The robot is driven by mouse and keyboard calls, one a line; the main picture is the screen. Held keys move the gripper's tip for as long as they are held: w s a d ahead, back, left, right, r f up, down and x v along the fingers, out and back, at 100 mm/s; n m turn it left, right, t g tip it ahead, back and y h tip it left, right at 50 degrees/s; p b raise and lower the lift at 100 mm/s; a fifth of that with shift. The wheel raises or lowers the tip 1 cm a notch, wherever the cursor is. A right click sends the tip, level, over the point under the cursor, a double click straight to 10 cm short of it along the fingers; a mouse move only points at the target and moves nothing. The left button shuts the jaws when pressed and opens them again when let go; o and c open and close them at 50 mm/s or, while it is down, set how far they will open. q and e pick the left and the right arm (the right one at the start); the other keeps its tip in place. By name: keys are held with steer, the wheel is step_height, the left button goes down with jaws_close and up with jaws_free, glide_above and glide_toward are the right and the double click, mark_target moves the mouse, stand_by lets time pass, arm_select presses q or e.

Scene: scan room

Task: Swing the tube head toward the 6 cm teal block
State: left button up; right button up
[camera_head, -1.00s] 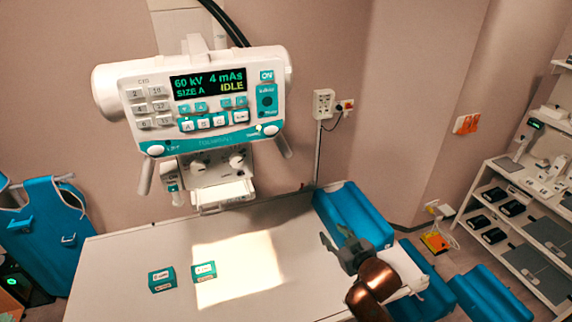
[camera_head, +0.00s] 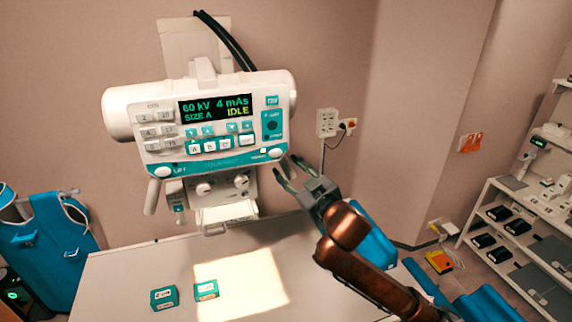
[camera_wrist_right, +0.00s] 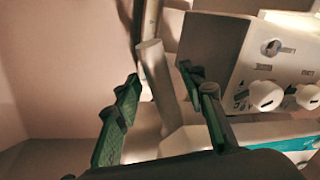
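The white and teal tube head (camera_head: 215,130) hangs over the table, its panel reading 60 kV, 4 mAs, SIZE A, IDLE. Its left handle (camera_head: 152,196) hangs free. My right gripper (camera_head: 291,174) is open at the tube head's lower right. In the right wrist view a pale handle bar (camera_wrist_right: 158,83) stands between its two spread fingers, with no clear contact. Two teal blocks with white labels lie on the table: a slightly larger one at left (camera_head: 164,298) and a smaller one (camera_head: 206,290). Their labels are too small to read. My left gripper is out of view.
A bright light patch (camera_head: 250,283) lies on the white table (camera_head: 120,268), beside and partly on the right block. Blue cushions (camera_head: 372,236) lie behind my right arm. A blue apron (camera_head: 48,240) hangs at left, and shelves (camera_head: 520,215) stand at right.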

steer(key=shift+x, duration=0.85)
steer(key=shift+c, duration=0.2)
jaws_close()
